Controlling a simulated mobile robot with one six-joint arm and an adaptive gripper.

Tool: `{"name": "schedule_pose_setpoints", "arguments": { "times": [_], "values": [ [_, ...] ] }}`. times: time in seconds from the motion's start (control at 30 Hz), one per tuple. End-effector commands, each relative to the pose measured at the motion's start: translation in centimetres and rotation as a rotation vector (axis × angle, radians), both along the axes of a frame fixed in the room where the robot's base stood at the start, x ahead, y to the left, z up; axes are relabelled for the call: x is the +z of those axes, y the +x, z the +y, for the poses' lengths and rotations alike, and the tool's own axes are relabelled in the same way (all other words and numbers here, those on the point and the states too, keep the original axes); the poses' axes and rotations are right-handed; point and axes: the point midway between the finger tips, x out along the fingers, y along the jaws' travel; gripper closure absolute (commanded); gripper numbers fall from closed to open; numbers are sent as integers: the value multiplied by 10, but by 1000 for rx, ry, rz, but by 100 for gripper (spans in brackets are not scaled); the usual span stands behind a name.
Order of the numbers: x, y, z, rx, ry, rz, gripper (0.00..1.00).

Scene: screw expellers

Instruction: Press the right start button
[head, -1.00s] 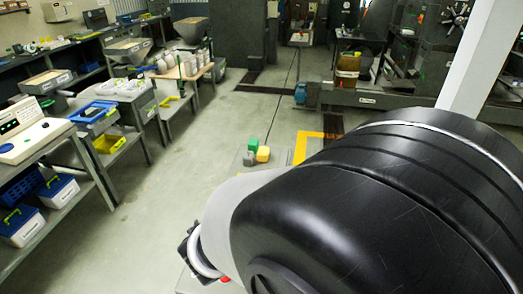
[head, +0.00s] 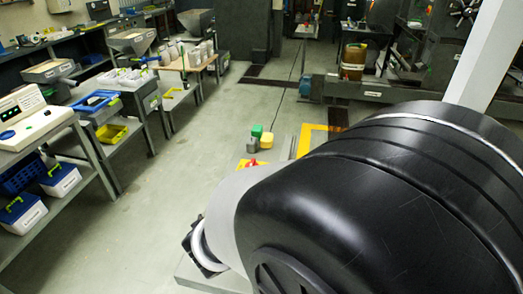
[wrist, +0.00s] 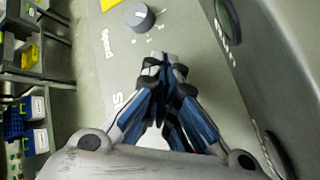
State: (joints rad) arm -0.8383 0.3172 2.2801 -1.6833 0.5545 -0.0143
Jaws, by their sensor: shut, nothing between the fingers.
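My gripper (wrist: 163,65) shows in the wrist view, with its blue and grey fingers closed together and nothing between them. It is over a grey panel (wrist: 195,75) that carries a round grey knob (wrist: 140,17) with dial marks and a "Speed" label. Another white label (wrist: 118,98), starting with "S", is partly hidden beside the left finger. In the head view my black and grey arm fills the lower right and hides the gripper and the panel.
In the head view, shelves with blue-and-white bins (head: 60,180) line the left. Green and yellow blocks (head: 262,140) stand near my arm. The floor (head: 175,195) between is clear.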

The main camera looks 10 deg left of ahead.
Motion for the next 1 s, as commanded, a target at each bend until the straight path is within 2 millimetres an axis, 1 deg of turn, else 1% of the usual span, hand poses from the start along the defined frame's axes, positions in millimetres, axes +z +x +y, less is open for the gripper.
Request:
{"name": "schedule_pose_setpoints", "arguments": {
  "times": [0.77,1.0],
  "values": [
    [0,0,0,0,0,0,100],
    [-7,0,0,-1,1,0,100]
  ]
}}
